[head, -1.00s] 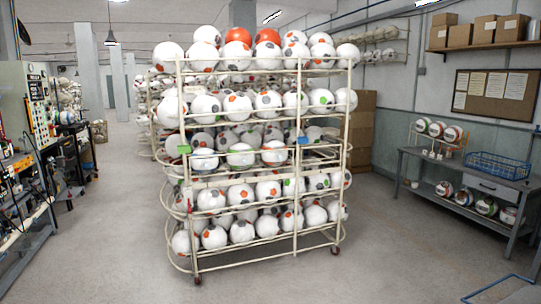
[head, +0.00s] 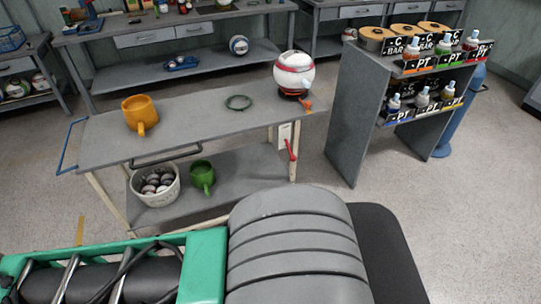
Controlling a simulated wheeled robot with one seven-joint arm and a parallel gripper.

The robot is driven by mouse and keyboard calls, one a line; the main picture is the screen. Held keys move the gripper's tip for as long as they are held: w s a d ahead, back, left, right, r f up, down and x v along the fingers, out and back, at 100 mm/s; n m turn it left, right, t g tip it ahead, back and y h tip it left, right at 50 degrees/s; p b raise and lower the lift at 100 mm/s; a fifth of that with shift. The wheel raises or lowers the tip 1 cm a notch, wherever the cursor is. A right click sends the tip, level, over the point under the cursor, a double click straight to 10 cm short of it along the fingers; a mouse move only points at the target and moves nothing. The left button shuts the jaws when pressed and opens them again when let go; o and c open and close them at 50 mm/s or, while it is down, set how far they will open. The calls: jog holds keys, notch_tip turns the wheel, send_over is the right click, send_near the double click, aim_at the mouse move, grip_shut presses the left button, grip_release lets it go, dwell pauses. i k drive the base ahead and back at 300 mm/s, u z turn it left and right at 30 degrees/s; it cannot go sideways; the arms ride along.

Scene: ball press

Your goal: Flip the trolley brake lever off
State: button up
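The trolley (head: 185,119) is a grey two-shelf cart with pale legs, in the middle of the head view. A red lever (head: 291,150) sits at its right end by a pale plate (head: 284,133), below the top shelf. I take this to be the brake lever; it stands close to upright, with its lower end leaning slightly right. I cannot tell its on or off setting. My gripper is out of view. Parts of my arm fill the bottom of the view, in front of the trolley, and hide some of the floor there.
On the trolley are an orange mug (head: 141,113), a dark ring (head: 238,102), a red-white ball (head: 294,70), a basket of balls (head: 156,186) and a green mug (head: 203,176). A grey bottle rack (head: 350,115) stands to the right, with floor between. A workbench (head: 185,67) is behind.

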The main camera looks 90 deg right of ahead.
aim_at(292, 158)
jog(key=z, duration=0.4)
jog(key=k, duration=0.15)
jog(key=z, duration=2.95)
jog(key=k, duration=1.2)
jog(key=u, duration=1.05)
jog(key=i, duration=2)
jog(key=z, duration=0.7)
